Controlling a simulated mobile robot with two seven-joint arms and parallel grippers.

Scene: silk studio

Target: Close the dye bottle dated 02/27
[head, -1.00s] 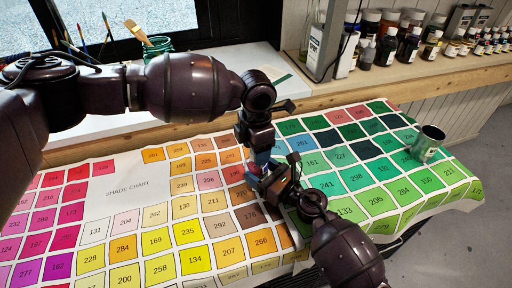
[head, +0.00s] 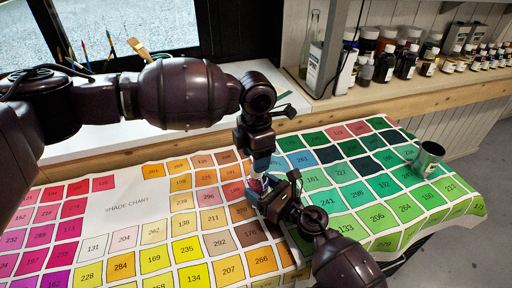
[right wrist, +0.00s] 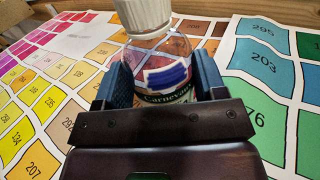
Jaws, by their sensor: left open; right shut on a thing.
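My right gripper (head: 272,190) is shut on a clear glass bottle (right wrist: 168,70) with a label reading "Carnevale" and a dark blue mark. The bottle stands between the two blue fingers in the right wrist view. A ribbed white cap (right wrist: 143,14) is at its mouth, cut off by the top edge; I cannot tell whether it is fully screwed down. No date is readable. In the head view the bottle (head: 257,186) is mostly hidden between my grippers. My left gripper (head: 261,163) is open, pointing down just above the bottle; its fingertips are partly hidden.
A shade chart (head: 130,228) of numbered colour squares covers the table under my arms. A metal cup (head: 428,158) stands at its right side. Several dye bottles (head: 385,66) line the back shelf beside a pale box (head: 317,66). Brushes (head: 138,47) stand by the window.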

